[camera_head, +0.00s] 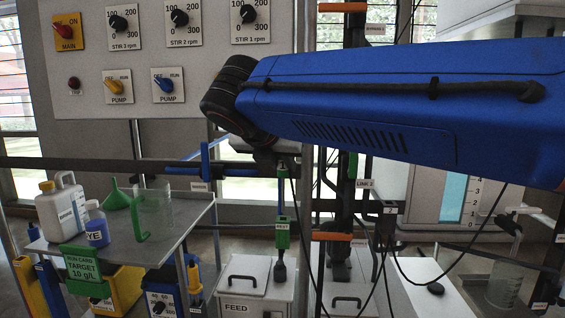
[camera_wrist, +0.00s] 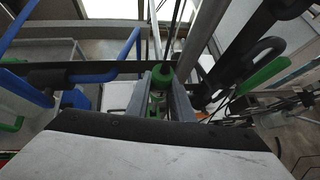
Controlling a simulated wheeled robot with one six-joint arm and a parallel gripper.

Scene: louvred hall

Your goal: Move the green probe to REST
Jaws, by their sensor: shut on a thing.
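My gripper (camera_head: 282,158) is shut on the green probe (camera_head: 282,174), which hangs below it. In the wrist view the green top of the probe (camera_wrist: 163,75) sits between the two grey fingers (camera_wrist: 165,92). A green piece labelled REST (camera_head: 282,228) shows directly below the gripper in the head view, with a dark part under it. The probe's line overlaps this piece, and I cannot tell whether the probe is in it or in front of it. The probe's lower end is hidden in the wrist view.
The white FEED box (camera_head: 255,283) is below. A grey shelf (camera_head: 180,235) at left bears bottles, a green funnel and a jug. Black cables hang at right.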

